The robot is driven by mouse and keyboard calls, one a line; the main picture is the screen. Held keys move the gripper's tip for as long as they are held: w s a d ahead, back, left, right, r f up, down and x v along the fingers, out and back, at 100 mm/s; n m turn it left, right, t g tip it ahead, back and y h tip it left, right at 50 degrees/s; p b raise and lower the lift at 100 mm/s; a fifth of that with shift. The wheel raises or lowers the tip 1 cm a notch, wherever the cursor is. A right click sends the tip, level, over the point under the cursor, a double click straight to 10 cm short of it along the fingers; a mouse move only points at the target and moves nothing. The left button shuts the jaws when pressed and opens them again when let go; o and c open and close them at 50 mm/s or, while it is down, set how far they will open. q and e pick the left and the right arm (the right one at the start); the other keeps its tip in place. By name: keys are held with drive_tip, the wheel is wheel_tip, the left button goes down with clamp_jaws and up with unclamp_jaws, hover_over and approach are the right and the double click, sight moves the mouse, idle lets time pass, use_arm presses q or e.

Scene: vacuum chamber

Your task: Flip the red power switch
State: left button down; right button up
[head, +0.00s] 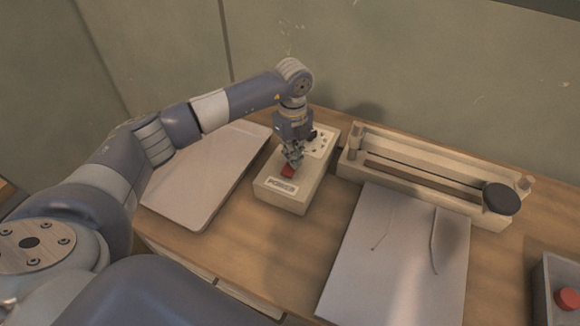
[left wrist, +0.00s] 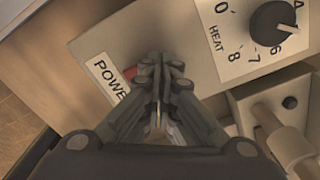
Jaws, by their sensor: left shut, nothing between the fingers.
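The red power switch (head: 288,171) sits on the sloped front of a cream control box (head: 281,197), just above a white "POWER" label. In the left wrist view a small part of the red switch (left wrist: 130,73) shows beside my fingers; the rest is hidden behind them. My left gripper (head: 293,160) is shut and empty, pointing down right at the switch. In the left wrist view its fingertips (left wrist: 162,62) lie together over the box. Whether they touch the switch I cannot tell. My right gripper is not in view.
A black heat knob (left wrist: 275,23) with a number scale is on the same box. A wooden frame device (head: 420,170) with a black round knob (head: 500,198) stands to the right. Pale flat boards (head: 205,180) lie left and front right. A grey box with a red button (head: 567,299) is at far right.

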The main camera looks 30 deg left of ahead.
use_arm(q)
drive_tip(key=shift+s+f, duration=0.15)
drive_tip(key=shift+f, duration=0.2)
drive_tip(key=shift+r, duration=0.15)
drive_tip(key=shift+r+p, duration=0.65)
drive_tip(key=shift+r, duration=0.3)
drive_tip(key=shift+r+p, duration=1.6)
drive_tip(key=shift+r, duration=0.9)
drive_tip(key=shift+f, duration=0.1)
